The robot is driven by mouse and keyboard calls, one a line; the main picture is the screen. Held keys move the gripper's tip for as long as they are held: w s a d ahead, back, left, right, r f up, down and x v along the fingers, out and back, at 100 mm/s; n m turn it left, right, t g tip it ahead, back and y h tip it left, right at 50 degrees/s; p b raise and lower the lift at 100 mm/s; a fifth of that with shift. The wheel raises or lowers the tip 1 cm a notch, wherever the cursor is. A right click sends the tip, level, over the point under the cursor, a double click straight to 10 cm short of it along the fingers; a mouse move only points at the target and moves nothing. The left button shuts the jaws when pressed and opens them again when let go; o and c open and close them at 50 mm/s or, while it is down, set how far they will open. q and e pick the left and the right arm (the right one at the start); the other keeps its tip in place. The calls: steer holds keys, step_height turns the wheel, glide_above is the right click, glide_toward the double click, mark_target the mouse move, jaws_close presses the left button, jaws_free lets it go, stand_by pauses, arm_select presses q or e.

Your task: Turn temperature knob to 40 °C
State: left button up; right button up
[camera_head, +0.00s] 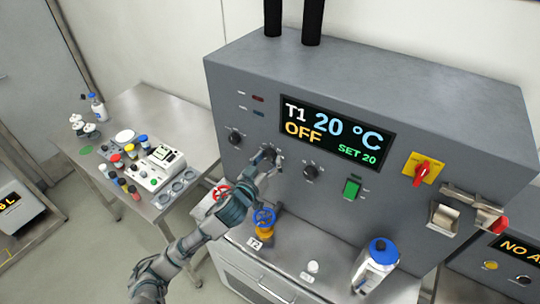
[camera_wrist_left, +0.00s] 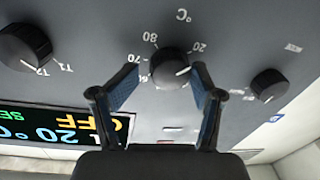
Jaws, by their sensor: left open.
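The temperature knob (camera_wrist_left: 168,64) is black and round, with a °C scale around it, on the grey panel. It sits between the fingers of my left gripper (camera_wrist_left: 163,88) in the wrist view. The two blue-padded fingers are open, one on each side; I cannot tell whether they touch it. A white pointer line shows on the knob's lower right side in that view. In the head view my left gripper (camera_head: 263,163) is at the middle knob (camera_head: 270,153) and partly hides it. The display (camera_head: 335,133) reads T1, 20 °C, OFF, SET 20. My right gripper is out of view.
Other black knobs flank it: one left (camera_head: 235,137), one right (camera_head: 311,172). A green switch (camera_head: 352,188) and a red-yellow rotary switch (camera_head: 422,171) are further right.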

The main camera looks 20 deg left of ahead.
arm_select(q)
steer(key=shift+d, duration=0.2)
steer(key=shift+s+a, duration=0.1)
steer(key=shift+a, duration=0.1)
steer(key=c, duration=0.4)
steer(key=shift+a+f, duration=0.1)
steer(key=shift+a, duration=0.75)
steer(key=c, duration=0.8)
steer(key=shift+o, duration=0.2)
steer(key=shift+s+d, duration=0.15)
steer(key=shift+d, duration=0.2)
steer(key=shift+a, duration=0.1)
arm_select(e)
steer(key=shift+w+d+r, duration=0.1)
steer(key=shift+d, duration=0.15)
arm_select(q)
steer(key=shift+m, duration=0.3)
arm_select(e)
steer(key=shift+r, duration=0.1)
